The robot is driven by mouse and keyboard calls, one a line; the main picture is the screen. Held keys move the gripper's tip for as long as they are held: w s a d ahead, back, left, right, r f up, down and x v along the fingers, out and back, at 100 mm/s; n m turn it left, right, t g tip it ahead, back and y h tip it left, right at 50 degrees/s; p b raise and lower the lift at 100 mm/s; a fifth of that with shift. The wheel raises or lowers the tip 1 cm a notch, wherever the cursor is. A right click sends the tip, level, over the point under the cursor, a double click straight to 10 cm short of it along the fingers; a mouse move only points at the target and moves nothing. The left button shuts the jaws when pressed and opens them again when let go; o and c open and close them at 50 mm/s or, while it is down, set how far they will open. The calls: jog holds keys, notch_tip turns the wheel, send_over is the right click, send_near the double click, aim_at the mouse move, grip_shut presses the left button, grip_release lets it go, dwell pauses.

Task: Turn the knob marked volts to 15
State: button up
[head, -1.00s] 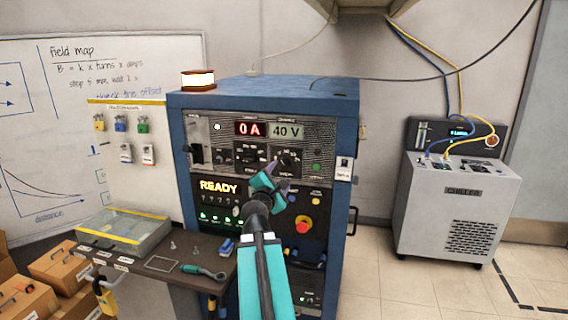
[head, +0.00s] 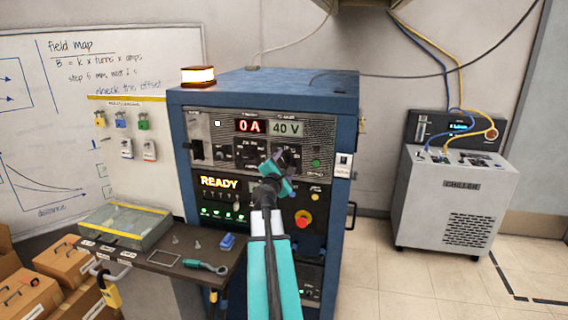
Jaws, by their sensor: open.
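The blue power supply cabinet (head: 346,110) stands in the middle of the head view. Its top panel has a red display (head: 250,126) reading 0 A and a green display (head: 287,128) reading 40 V. A black knob (head: 291,154) sits under the 40 V display, and another knob (head: 249,154) sits under the 0 A display. Their labels are too small to read. My gripper (head: 276,167) is at the panel in front of the right knob's lower left, covering part of it. The jaws are open; I cannot tell whether they touch the knob.
A red emergency button (head: 303,219) is below right of my gripper. A lit READY sign (head: 219,182) is at the left. A side table (head: 150,262) with small tools stands at the front left. A grey chiller (head: 447,205) stands at the right, with clear floor before it.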

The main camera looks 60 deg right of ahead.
jog(key=shift+w+d, duration=0.1)
jog(key=shift+d, duration=0.15)
